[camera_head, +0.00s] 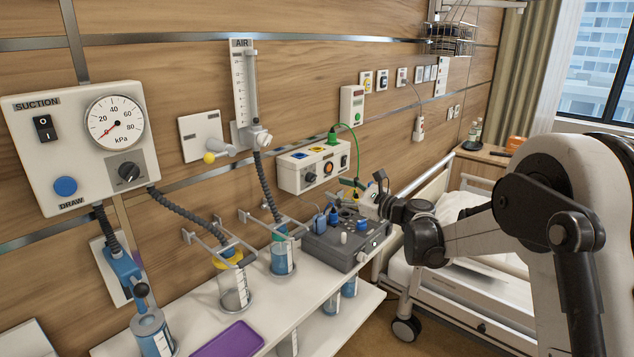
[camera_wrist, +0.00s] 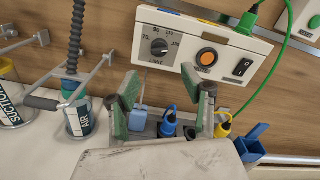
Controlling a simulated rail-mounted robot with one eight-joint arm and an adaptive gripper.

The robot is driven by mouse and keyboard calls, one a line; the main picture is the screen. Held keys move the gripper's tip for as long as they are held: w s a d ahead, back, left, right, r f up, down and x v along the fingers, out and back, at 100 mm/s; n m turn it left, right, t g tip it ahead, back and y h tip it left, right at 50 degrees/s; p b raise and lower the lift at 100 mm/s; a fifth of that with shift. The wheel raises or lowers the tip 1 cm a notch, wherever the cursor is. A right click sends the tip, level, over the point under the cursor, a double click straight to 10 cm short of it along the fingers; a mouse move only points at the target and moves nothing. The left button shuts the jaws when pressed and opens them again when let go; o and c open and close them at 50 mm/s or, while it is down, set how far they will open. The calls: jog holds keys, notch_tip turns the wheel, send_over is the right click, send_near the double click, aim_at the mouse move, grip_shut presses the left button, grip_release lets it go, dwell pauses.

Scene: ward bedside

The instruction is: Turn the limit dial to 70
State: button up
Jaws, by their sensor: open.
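The limit dial (camera_wrist: 159,47) is a round black knob on the left of a white wall box (camera_wrist: 185,28), with LIMIT printed beneath it. In the head view the dial (camera_head: 310,177) is small on the front of the white box (camera_head: 291,178). My gripper (camera_wrist: 164,98) is open and empty, its green-padded fingers apart. In the wrist view the dial shows above the gap between the fingers, apart from them. In the head view my gripper (camera_head: 364,190) is right of and below the dial.
The same box has an orange button (camera_wrist: 207,57), a black switch (camera_wrist: 243,67) and a green plug (camera_wrist: 246,20) with a cable. A grey unit (camera_head: 346,250) with several plugs stands on the shelf below. Jars and a rail bracket (camera_head: 262,216) are to the left.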

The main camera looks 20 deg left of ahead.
aim_at(312, 178)
jog(key=x, duration=0.8)
jog(key=shift+w+a, duration=0.15)
grip_shut()
